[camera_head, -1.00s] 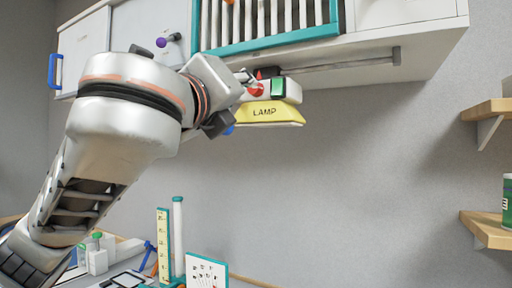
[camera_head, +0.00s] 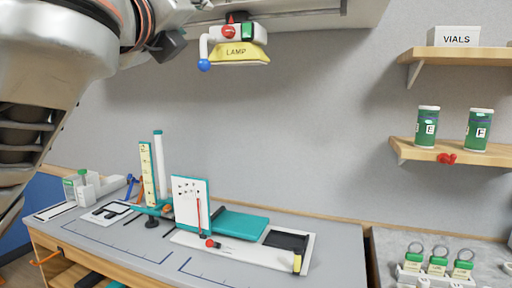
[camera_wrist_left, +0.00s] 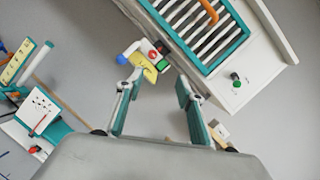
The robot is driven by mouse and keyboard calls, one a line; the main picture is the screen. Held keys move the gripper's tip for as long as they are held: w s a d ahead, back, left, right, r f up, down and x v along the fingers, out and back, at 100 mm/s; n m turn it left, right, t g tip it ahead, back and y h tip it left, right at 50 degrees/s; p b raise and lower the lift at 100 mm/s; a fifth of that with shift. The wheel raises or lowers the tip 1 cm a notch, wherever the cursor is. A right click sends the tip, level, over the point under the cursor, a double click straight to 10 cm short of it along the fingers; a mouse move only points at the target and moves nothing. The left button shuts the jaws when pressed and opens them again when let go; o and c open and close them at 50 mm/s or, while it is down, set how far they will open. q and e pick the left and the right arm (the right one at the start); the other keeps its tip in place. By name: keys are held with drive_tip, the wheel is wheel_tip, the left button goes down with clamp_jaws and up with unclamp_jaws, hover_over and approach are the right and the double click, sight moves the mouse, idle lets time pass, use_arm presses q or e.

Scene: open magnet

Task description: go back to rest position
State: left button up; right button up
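My left arm comes in at the upper left of the head view, and its hand is mostly cut off by the top edge. In the left wrist view my left gripper (camera_wrist_left: 153,105) shows its two teal fingers spread apart with nothing between the tips. The yellow LAMP unit (camera_head: 240,52) hangs under the cabinet, with a red button, a green switch and a white lever ending in a blue ball (camera_head: 204,64). The lamp also shows beyond the fingers in the wrist view (camera_wrist_left: 150,74), apart from them. My right gripper is in neither view.
A white cabinet (camera_head: 318,18) is overhead. Below, a grey bench (camera_head: 340,250) holds a teal-and-white apparatus and a small board (camera_head: 192,203). Shelves at right carry green jars (camera_head: 427,126) and a VIALS box (camera_head: 454,37). The wall space between is clear.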

use_arm(q)
drive_tip(key=w+d+f+n+g+h, duration=0.15)
drive_tip(key=w+f, duration=0.25)
drive_tip(key=f, duration=0.4)
drive_tip(key=w+f+n+g, duration=0.1)
drive_tip(key=w+f+n, duration=0.25)
drive_tip(key=f, duration=0.55)
drive_tip(key=w+d+f+n+g+h, duration=0.1)
drive_tip(key=w+f+g, duration=0.1)
drive_tip(key=w+f, duration=0.45)
wheel_tip(320, 180, down, 24)
drive_tip(key=f+n+g, duration=0.1)
drive_tip(key=n+g, duration=0.1)
drive_tip(key=n, duration=0.5)
drive_tip(key=s+a+f+n+g+y, duration=0.1)
drive_tip(key=s+a+f+n, duration=0.2)
drive_tip(key=s+f, duration=0.55)
drive_tip(key=s+a+f+n+g, duration=0.15)
drive_tip(key=s+f+n, duration=0.25)
drive_tip(key=f, duration=1)
drive_tip(key=s+a+f+n+y, duration=0.1)
drive_tip(key=s+a+f+n, duration=0.25)
drive_tip(key=s+f, duration=0.55)
drive_tip(key=s+a+f+n+g, duration=0.1)
drive_tip(key=s+a+f+n, duration=0.1)
drive_tip(key=s+f, duration=0.8)
drive_tip(key=shift+s+a, duration=0.3)
drive_tip(key=shift+a, duration=0.5)
